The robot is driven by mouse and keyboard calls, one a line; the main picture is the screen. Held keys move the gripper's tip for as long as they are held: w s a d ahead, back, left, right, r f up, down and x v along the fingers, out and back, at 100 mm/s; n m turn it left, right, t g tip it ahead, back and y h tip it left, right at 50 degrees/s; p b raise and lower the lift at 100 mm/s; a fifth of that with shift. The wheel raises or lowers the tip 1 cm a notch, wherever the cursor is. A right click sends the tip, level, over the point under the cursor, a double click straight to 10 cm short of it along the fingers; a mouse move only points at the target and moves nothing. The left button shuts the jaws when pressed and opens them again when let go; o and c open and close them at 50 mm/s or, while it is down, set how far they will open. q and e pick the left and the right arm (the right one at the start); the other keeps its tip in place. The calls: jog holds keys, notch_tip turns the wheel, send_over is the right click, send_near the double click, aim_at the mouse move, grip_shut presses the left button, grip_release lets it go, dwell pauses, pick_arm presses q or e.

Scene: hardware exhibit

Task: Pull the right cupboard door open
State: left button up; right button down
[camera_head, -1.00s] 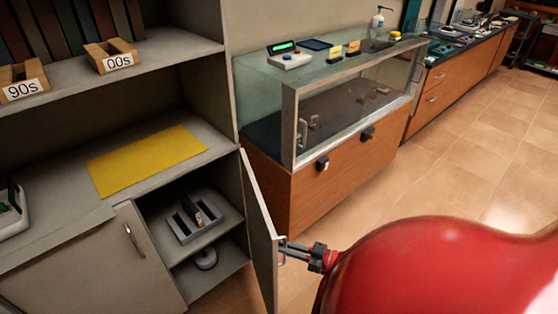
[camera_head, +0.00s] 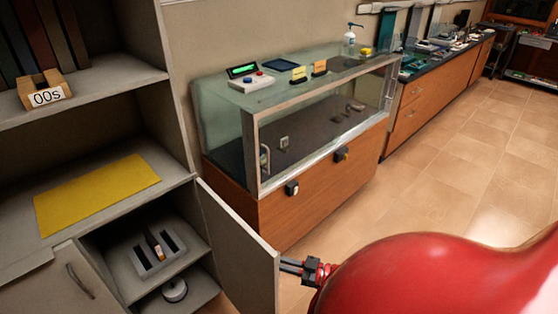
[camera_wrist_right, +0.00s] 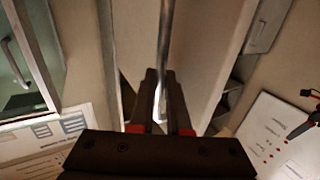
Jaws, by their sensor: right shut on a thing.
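The right cupboard door (camera_head: 238,255) stands open, swung out from its hinges beside the glass case. My right gripper (camera_head: 292,266) is at the door's outer face, near its free edge. In the right wrist view, the gripper (camera_wrist_right: 161,85) is shut on the vertical metal door handle (camera_wrist_right: 166,35). The handle is hidden behind the door in the head view. The left cupboard door (camera_head: 62,285) is shut. My left gripper is out of view.
A yellow mat (camera_head: 97,192) lies on the shelf above. A glass display case (camera_head: 265,214) stands behind the door. Tiled floor at right is clear.

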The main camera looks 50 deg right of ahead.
jog(key=c, duration=1.2)
grip_release()
jog(key=shift+w+f, duration=0.1)
jog(key=shift+o, duration=0.2)
jog(key=b+v, duration=0.8)
jog(key=v, duration=0.9)
jog(key=shift+s, duration=0.25)
